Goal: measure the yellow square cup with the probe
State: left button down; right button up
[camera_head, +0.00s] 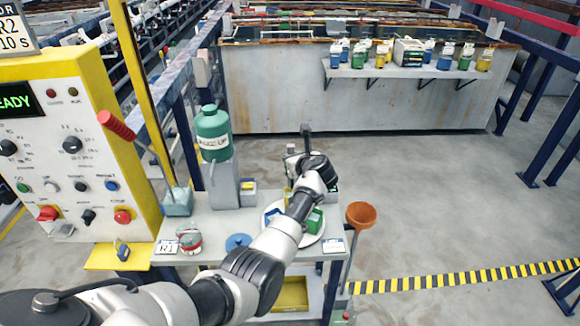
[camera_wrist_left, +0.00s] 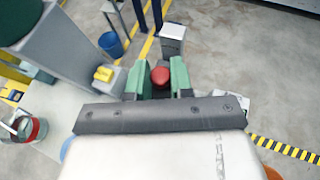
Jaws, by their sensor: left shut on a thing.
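My left arm reaches over the small table, and its gripper (camera_wrist_left: 157,80) has green fingers on both sides of a red rounded thing (camera_wrist_left: 160,76), shut on it. I cannot tell if this is the probe; most of it is hidden. In the head view the wrist hides the fingers. A small yellow piece (camera_head: 248,185) sits on a grey block beside the green bottle; it also shows in the left wrist view (camera_wrist_left: 104,74). I cannot tell if it is the yellow square cup. A green cup (camera_head: 316,219) and a blue cup (camera_head: 273,216) stand on a white round plate, partly behind my arm. My right gripper is not in view.
A green bottle (camera_head: 213,132) stands on a grey stand. A control panel (camera_head: 70,150) is at the left. An orange funnel (camera_head: 361,214) stands right of the table (camera_head: 215,222). A back shelf (camera_head: 400,70) holds several colored containers.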

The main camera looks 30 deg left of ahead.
pick_arm(q)
jog(key=shift+r, duration=0.1)
jog(key=c, duration=1.4)
grip_release()
jog(key=o, duration=0.4)
jog(key=shift+a, duration=0.1)
jog(key=shift+d, duration=0.2)
jog(key=b+v, duration=0.1)
jog(key=v, duration=0.9)
jog(key=shift+s+d, duration=0.15)
jog(key=shift+s, duration=0.05)
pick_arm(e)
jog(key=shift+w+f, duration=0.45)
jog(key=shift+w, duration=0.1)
